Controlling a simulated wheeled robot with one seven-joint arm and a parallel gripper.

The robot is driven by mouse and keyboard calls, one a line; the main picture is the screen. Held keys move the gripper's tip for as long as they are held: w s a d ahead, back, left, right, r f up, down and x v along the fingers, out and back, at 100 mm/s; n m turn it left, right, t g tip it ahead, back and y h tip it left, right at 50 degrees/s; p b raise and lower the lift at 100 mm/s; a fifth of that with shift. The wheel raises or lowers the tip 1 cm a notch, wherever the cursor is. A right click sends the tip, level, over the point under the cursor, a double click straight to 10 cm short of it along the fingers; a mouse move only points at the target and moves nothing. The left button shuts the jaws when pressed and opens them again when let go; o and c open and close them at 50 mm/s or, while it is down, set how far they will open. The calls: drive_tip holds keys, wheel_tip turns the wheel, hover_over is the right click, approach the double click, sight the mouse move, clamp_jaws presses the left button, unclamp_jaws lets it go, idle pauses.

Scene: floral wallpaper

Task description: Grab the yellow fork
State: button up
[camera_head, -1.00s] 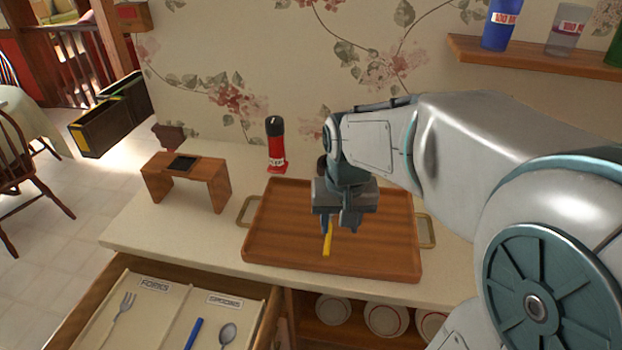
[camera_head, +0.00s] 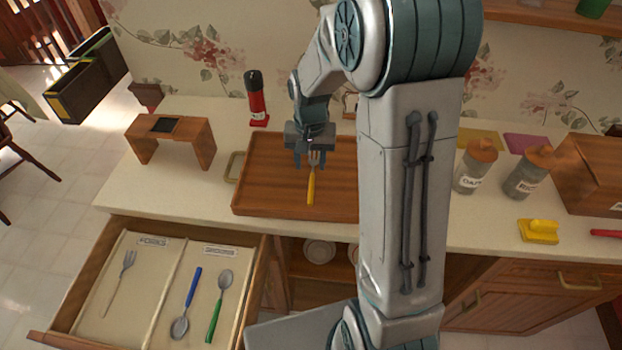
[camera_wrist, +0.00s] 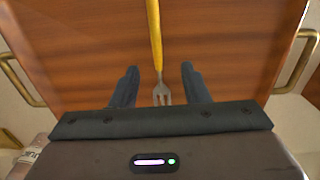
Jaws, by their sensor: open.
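The yellow fork (camera_head: 311,184) lies on the wooden tray (camera_head: 262,190) on the counter. Its handle points toward the front edge and its metal tines toward the wall. My gripper (camera_head: 309,163) is open over the tine end of the fork. In the wrist view the fork (camera_wrist: 155,40) runs between the two fingers of my gripper (camera_wrist: 160,74), with its tines (camera_wrist: 161,96) nearest my palm. The fingers are apart from the fork on both sides. I cannot tell the exact height above the tray.
An open drawer (camera_head: 262,262) at the front left holds a fork (camera_head: 121,275) and two spoons in labelled compartments. A small wooden stand (camera_head: 196,139) and a red bottle (camera_head: 257,102) stand left of and behind the tray. Jars (camera_head: 474,168) and a yellow item (camera_head: 538,231) are at right.

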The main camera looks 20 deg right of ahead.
sight(312, 178)
drive_tip(key=shift+w+d+f+p, duration=0.15)
drive_tip(key=shift+f+p, duration=0.2)
drive_tip(key=shift+f, duration=1.2)
drive_tip(key=shift+w+d+f+p, duration=0.1)
drive_tip(key=shift+f+p, duration=0.25)
drive_tip(key=shift+f, duration=1.15)
drive_tip(key=shift+c, duration=0.2)
clamp_jaws()
